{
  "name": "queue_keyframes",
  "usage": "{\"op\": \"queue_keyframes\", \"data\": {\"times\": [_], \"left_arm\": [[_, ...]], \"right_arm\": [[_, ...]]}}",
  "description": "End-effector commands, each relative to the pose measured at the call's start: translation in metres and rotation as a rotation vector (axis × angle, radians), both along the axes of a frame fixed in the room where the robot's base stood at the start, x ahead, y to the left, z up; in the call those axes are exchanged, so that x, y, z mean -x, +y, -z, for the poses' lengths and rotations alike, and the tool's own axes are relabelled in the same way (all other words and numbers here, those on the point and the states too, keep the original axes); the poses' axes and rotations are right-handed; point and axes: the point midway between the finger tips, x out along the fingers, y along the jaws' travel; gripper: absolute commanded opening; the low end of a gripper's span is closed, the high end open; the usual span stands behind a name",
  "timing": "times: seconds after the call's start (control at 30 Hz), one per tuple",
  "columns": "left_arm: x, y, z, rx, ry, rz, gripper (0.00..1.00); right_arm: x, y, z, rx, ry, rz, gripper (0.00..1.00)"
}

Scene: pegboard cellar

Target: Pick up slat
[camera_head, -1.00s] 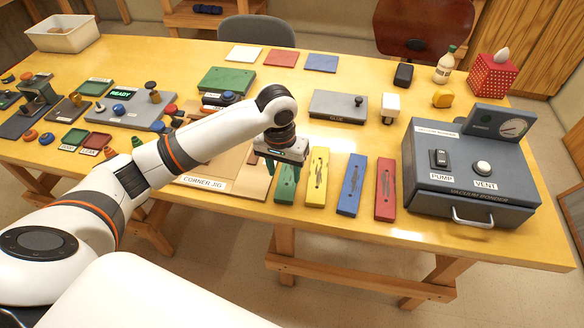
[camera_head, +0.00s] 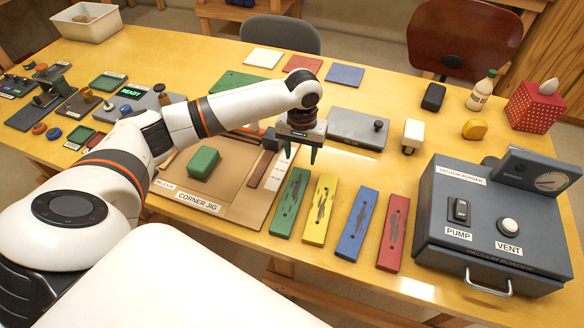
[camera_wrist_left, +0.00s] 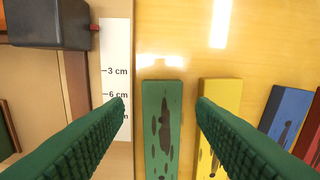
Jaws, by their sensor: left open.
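Four slats lie side by side on the table: green (camera_head: 291,203), yellow (camera_head: 320,207), blue (camera_head: 357,223) and red (camera_head: 393,232). All bear dark blotches. My left gripper (camera_head: 301,153) is open and empty, above the far end of the green slat. In the left wrist view, the green slat (camera_wrist_left: 161,125) lies below and between the open fingers (camera_wrist_left: 161,101). The yellow slat (camera_wrist_left: 220,95) is partly hidden behind the right-hand finger. My right gripper is not in view.
The corner jig (camera_head: 222,190), with a green block (camera_head: 203,163), lies left of the slats. The vacuum bonder (camera_head: 455,235) stands at the right. Bare table (camera_head: 400,175) shows between that plate and the bonder.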

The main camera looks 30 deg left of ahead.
Motion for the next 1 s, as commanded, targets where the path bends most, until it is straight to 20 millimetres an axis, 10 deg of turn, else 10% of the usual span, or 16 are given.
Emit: {"op": "queue_keyframes", "data": {"times": [0.8, 1.0], "left_arm": [[0.004, -0.003, 0.065, -0.002, -0.002, 0.002, 0.51], [0.004, -0.003, 0.064, -0.002, -0.002, 0.002, 0.21]], "right_arm": [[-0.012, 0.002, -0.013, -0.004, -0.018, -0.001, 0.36], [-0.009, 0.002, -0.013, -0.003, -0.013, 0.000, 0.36]]}}
